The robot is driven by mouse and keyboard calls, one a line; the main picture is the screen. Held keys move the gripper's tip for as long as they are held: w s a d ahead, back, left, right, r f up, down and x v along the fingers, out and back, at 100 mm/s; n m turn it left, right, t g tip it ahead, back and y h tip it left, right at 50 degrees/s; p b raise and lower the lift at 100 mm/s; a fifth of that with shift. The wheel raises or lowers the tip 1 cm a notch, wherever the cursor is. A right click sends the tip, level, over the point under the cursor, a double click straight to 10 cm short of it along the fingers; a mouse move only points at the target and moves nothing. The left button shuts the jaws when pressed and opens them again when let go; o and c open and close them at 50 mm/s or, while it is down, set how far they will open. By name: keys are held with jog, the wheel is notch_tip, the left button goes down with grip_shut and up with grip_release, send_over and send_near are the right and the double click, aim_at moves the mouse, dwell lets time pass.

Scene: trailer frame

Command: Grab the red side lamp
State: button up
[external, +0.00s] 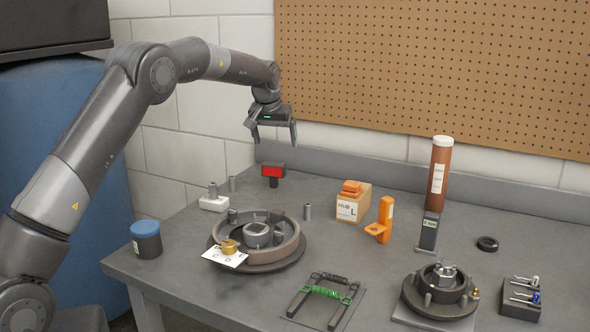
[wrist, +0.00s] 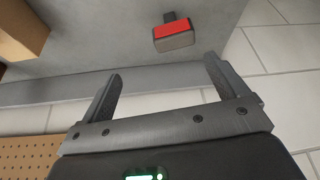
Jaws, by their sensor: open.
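The red side lamp (external: 272,171) has a red face in a dark housing and stands on a short dark stem at the back of the grey bench. In the wrist view the lamp (wrist: 173,33) shows at the upper middle, beyond my fingertips and a little right of the midline between them. My gripper (external: 273,137) is open and empty, pointing down in the air above the lamp, near the back wall. Both fingers of my gripper (wrist: 158,72) show in the wrist view, well apart, with nothing between them.
A cardboard box marked HUB L (external: 352,204) and an orange bracket (external: 384,220) stand right of the lamp. A large brake drum (external: 291,252) lies in front. The pegboard (external: 430,70) and back ledge (external: 420,196) are behind.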

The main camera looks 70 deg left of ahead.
aim_at(274, 164)
jog(key=a+f, duration=0.1)
jog(key=f, duration=0.1)
jog(key=a+f, duration=0.3)
jog(key=f, duration=0.1)
jog(key=shift+w+a+f, duration=0.2)
jog(key=shift+f, duration=0.1)
jog(key=shift+x, duration=3.05)
jog(key=shift+s, duration=0.1)
jog(key=c, duration=1.2)
jog(key=shift+o, duration=0.2)
